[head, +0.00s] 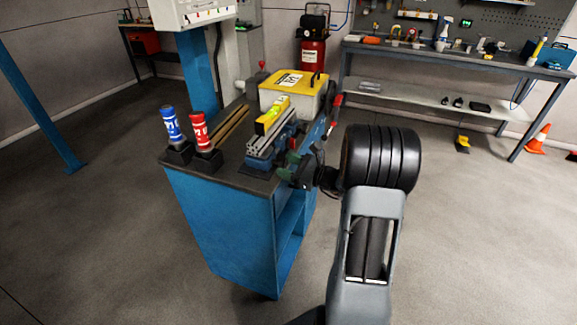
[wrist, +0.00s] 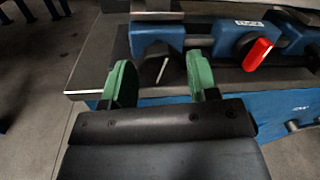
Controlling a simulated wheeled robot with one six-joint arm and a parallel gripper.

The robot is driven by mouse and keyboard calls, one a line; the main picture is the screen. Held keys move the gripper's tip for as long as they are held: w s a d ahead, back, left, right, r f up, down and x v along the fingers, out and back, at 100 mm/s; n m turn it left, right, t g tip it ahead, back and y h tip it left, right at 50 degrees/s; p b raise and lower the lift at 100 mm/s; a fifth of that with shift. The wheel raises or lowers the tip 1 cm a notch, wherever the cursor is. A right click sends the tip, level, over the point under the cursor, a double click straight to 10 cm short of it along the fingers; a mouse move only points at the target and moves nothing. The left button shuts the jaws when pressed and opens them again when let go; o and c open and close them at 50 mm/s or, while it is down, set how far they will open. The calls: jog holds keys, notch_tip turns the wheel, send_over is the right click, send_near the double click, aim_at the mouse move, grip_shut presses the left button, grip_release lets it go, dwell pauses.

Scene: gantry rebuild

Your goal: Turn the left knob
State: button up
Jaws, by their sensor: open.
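My gripper (head: 294,173) is at the near right corner of the blue workbench, beside a blue clamp fixture (head: 271,145). In the wrist view its two green fingers (wrist: 160,80) are apart with nothing held between them. Beyond the fingers is the blue fixture (wrist: 158,36), with a dark recess and a thin pale bar (wrist: 163,69) showing in the gap. A red knob (wrist: 258,54) on a blue block sits to the right, clear of the right finger. I cannot tell which part is the left knob; the fingers and arm hide some of the fixture.
The workbench (head: 228,205) also holds a blue can (head: 172,124), a red can (head: 200,132), a yellow level (head: 272,115) and a yellow-lidded case (head: 290,98). A long table (head: 440,62) with tools stands at the back right. The floor right of the bench is mostly clear.

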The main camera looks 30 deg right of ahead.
jog(key=c, duration=0.6)
jog(key=m+p, duration=0.1)
jog(key=p, duration=0.1)
jog(key=shift+r+m+p, duration=0.3)
jog(key=shift+r, duration=0.1)
jog(key=shift+c, duration=0.2)
jog(key=shift+m+g+p, duration=0.3)
jog(key=shift+m+p, duration=0.7)
jog(key=shift+p, duration=0.1)
jog(key=shift+f+m, duration=0.3)
jog(key=shift+m, duration=0.2)
jog(key=o, duration=0.6)
jog(key=shift+o, duration=0.2)
jog(key=shift+d, duration=0.1)
jog(key=v, duration=1.3)
jog(key=shift+s+d+b, duration=0.2)
jog(key=shift+s+b, duration=0.15)
